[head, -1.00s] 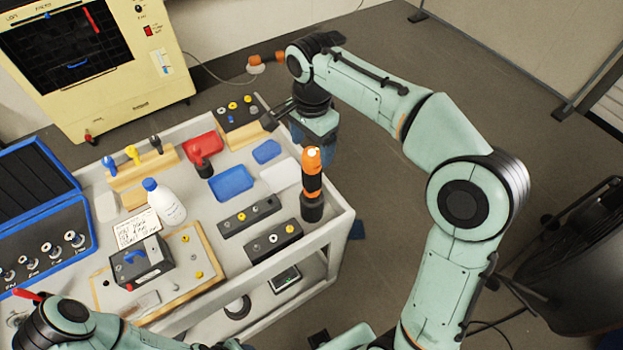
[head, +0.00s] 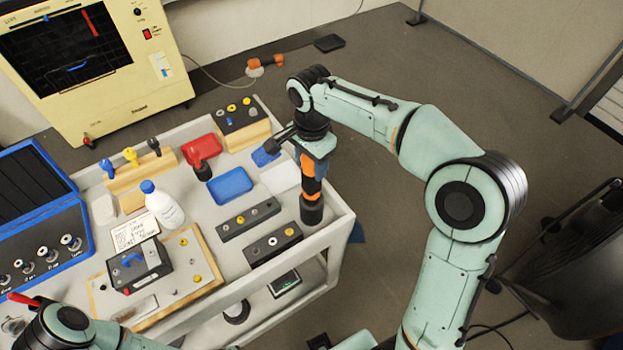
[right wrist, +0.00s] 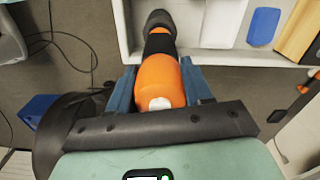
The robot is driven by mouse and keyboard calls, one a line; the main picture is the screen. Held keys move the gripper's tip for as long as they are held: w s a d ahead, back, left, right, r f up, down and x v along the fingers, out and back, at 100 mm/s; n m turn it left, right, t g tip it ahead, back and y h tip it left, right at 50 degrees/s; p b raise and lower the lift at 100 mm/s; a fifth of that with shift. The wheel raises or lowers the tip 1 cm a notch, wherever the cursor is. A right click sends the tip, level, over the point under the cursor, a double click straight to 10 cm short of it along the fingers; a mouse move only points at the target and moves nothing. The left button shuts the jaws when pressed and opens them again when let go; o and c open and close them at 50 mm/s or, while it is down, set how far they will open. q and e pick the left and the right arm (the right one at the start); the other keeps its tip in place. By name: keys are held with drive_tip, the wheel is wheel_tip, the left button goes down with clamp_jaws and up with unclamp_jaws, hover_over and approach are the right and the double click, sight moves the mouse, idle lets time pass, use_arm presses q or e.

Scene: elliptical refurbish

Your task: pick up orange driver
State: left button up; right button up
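The orange driver (head: 311,188) stands upright in a black base near the right edge of the cart (head: 338,222). Its orange handle with a pale end cap also shows in the right wrist view (right wrist: 158,82), between two blue fingers. My right gripper (head: 300,152) is over the upper part of the driver and hides its top in the head view. In the right wrist view the right gripper (right wrist: 157,68) has one finger on each side of the handle. The fingers look open around it; contact is not clear. My left gripper is not visible; only part of its arm shows at lower left.
A blue tray (head: 231,185), a white tray (head: 281,177) and dark socket blocks (head: 272,245) lie close to the driver. A white bottle (head: 165,206) stands further left. Open floor lies right of the cart.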

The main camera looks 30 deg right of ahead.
clamp_jaws()
drive_tip(key=shift+r, duration=0.15)
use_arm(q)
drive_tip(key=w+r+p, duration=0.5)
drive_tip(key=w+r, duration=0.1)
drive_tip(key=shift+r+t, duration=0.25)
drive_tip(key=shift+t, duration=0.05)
use_arm(e)
wheel_tip(320, 180, up, 20)
drive_tip(key=shift+o, duration=1.8)
unclamp_jaws()
clamp_jaws()
